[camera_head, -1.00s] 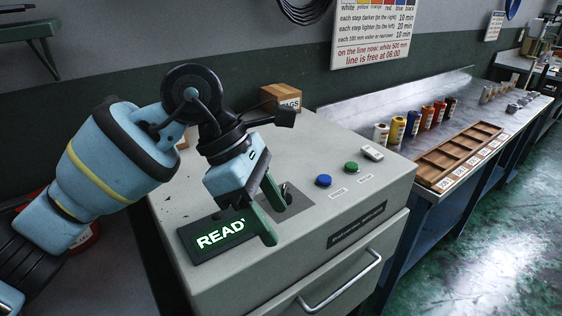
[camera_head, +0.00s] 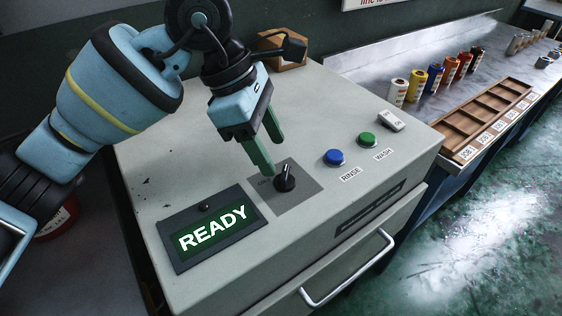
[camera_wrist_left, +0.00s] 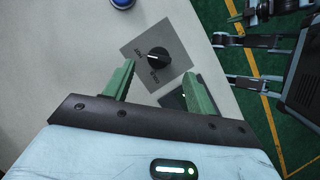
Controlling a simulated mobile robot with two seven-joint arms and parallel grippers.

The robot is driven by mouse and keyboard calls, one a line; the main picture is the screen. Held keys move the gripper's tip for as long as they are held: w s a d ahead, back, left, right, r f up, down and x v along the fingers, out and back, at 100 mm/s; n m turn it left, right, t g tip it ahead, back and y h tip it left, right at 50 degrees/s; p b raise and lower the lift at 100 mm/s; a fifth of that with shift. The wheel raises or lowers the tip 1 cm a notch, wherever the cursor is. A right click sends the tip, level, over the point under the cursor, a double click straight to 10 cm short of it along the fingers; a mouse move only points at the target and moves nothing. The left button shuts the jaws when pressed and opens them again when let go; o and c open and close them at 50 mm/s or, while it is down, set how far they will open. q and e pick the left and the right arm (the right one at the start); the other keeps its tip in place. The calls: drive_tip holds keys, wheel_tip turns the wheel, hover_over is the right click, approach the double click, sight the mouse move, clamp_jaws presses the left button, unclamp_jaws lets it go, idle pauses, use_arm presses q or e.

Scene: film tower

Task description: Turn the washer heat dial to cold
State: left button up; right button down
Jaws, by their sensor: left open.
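The heat dial (camera_head: 286,180) is a black round knob on a grey square plate on top of the washer (camera_head: 160,192). Its pointer mark aims toward the back of the machine in the head view. The dial also shows in the left wrist view (camera_wrist_left: 158,57), ahead of the fingertips, its pointer aiming left. My left gripper (camera_head: 270,158) is open and empty. Its green fingers point down just behind and left of the dial, apart from it. In the left wrist view my gripper (camera_wrist_left: 158,72) has its fingers spread.
A READY display (camera_head: 212,229) sits left of the dial. A blue RINSE button (camera_head: 333,157) and a green WASH button (camera_head: 366,139) stand to the right. A box (camera_head: 283,52) is at the back. A drawer handle (camera_head: 350,270) is in front.

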sight(285, 173)
use_arm(q)
drive_tip(key=shift+x, duration=2.5)
use_arm(e)
drive_tip(key=shift+w+r, duration=0.15)
drive_tip(key=shift+w, duration=0.35)
use_arm(q)
drive_tip(key=c, duration=1)
